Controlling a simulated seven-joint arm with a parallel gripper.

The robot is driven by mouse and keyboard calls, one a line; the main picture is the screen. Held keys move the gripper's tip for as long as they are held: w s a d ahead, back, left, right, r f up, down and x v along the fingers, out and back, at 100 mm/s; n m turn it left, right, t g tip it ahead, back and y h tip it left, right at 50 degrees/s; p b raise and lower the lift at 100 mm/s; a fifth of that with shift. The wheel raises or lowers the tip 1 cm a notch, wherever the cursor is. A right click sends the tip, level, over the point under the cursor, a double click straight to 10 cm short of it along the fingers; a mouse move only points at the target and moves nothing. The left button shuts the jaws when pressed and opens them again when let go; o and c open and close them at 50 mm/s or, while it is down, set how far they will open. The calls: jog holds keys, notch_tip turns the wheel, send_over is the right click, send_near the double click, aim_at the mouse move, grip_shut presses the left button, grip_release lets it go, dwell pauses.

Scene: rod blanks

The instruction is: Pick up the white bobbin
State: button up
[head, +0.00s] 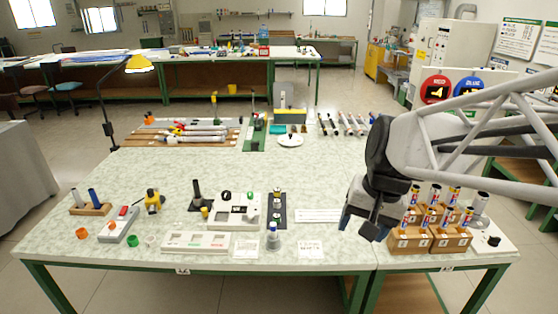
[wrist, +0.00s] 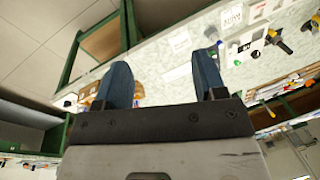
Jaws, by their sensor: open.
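A small white ring-shaped piece (head: 152,241), which looks like the white bobbin, sits near the front left edge of the table, just right of a green one (head: 133,241). It is too small to make out in detail. My gripper (head: 360,222) hangs above the right part of the table, far to the right of the bobbin and beside the wooden blocks. In the wrist view, its two blue fingers (wrist: 163,72) are apart with nothing between them. I cannot make out the bobbin in the wrist view.
Wooden blocks holding upright tubes (head: 437,238) stand right of my gripper. An orange ring (head: 82,233), a grey device (head: 119,226) and a white tray (head: 195,242) lie around the bobbin. A lamp (head: 140,64) rises at the left.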

jog(key=w+a+f+m+g+y, duration=0.1)
jog(key=w+a+f+m+y, duration=0.15)
jog(key=w, duration=0.65)
jog(key=w+a+f+m+g+y, duration=0.1)
jog(key=w+f+m, duration=0.15)
jog(key=w, duration=0.65)
jog(key=w+a+f+m+y, duration=0.2)
jog(key=w+f, duration=0.1)
jog(key=w, duration=0.6)
jog(key=w+a+f+m+y, duration=0.2)
jog(key=w+f+m+y, duration=0.15)
jog(key=w+f, duration=0.8)
jog(key=m+y, duration=0.3)
jog(key=m, duration=0.2)
send_near(277, 201)
jog(key=shift+a+r+n+t, duration=0.15)
jog(key=shift+a+n+t, duration=0.1)
jog(key=shift+a+t, duration=0.15)
jog(key=shift+h, duration=0.3)
jog(key=shift+x, duration=1.25)
jog(key=shift+x, duration=2.55)
